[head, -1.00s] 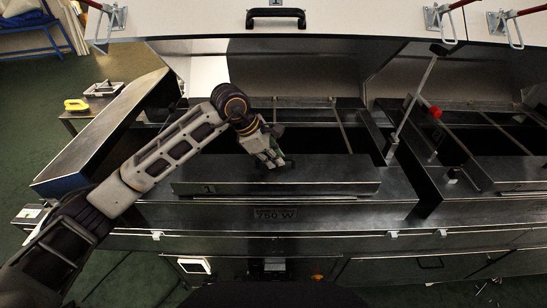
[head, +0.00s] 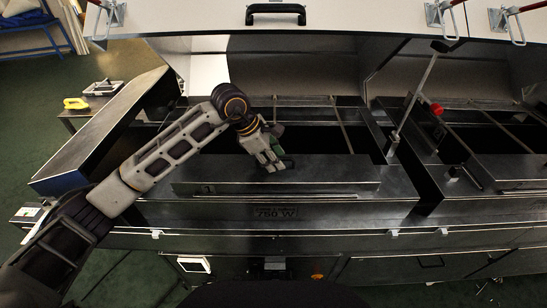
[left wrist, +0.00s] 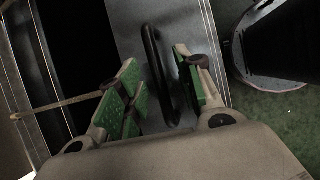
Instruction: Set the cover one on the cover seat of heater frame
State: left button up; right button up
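Cover one (head: 320,170) is a long dark metal cover lying along the front of the heater frame (head: 400,188), above its 750 W plate (head: 276,212). It looks level; its contact with the cover seat below is hidden. My left gripper (head: 273,160) is over the cover's middle. In the left wrist view, the cover's black handle (left wrist: 158,75) stands between the green-padded fingers of my left gripper (left wrist: 160,62). The fingers are apart, with gaps visible beside the handle. My right gripper is not in view.
The dark heater opening (head: 320,137) with cross bars lies behind the cover. A side table (head: 85,112) stands at the left.

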pick_arm(q)
jog(key=v, duration=1.2)
dwell(0.3)
jog(key=shift+s+f, duration=0.1)
dwell(0.7)
